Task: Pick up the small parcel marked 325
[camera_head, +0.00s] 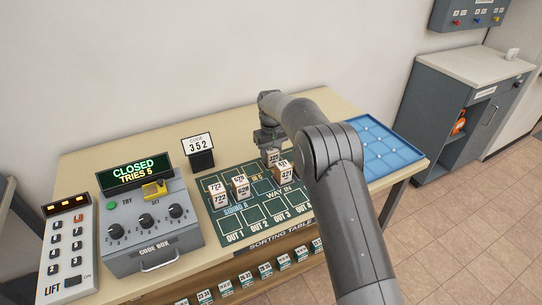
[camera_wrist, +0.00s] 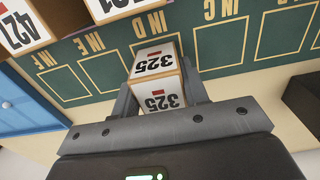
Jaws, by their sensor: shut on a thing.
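The small parcel marked 325 (camera_wrist: 155,66) is a white-and-brown box with a red mark, seen close in the wrist view. My gripper (camera_wrist: 160,100) is shut on it, with a finger on each side. In the head view the parcel (camera_head: 273,156) shows just below my gripper (camera_head: 270,143), over the far part of the green sorting mat (camera_head: 215,179). I cannot tell whether the parcel touches the mat.
A parcel marked 421 (camera_head: 286,173) stands close by, and several parcels, one marked 722 (camera_head: 220,199), stand to the left. The code box (camera_head: 150,222) reads CLOSED, TRIES 5. A blue tray (camera_head: 385,150) lies at right.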

